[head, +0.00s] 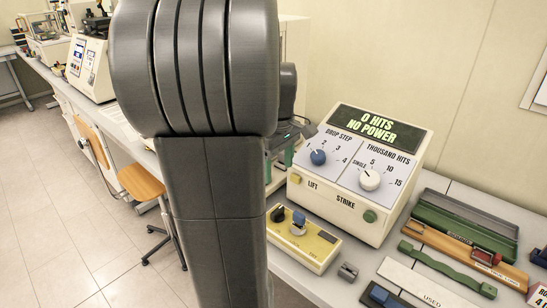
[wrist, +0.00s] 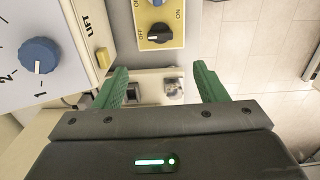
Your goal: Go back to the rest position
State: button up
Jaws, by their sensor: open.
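My gripper (wrist: 160,88) shows in the wrist view as two green fingers, wide apart, with nothing held between them. Beyond the fingers is a pale surface with a small metal part. In the head view my own arm fills the middle and hides most of the gripper. The tester (head: 355,175) has a blue and a white dial, and its display reads "0 HITS NO POWER". In the wrist view, the tester's face (wrist: 65,25) is left of the fingers. The yellow switch box (head: 303,243) also shows beyond the fingers in the wrist view (wrist: 176,14). The fingers touch neither.
A small grey block (head: 347,272) is beside the switch box. An orange stool (head: 140,182) is at left. The tiled floor (head: 50,210) looks clear.

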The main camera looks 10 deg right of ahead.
aim_at(278, 209)
notch_tip(278, 209, down, 14)
jog(key=shift+r, duration=0.1)
dwell(0.5)
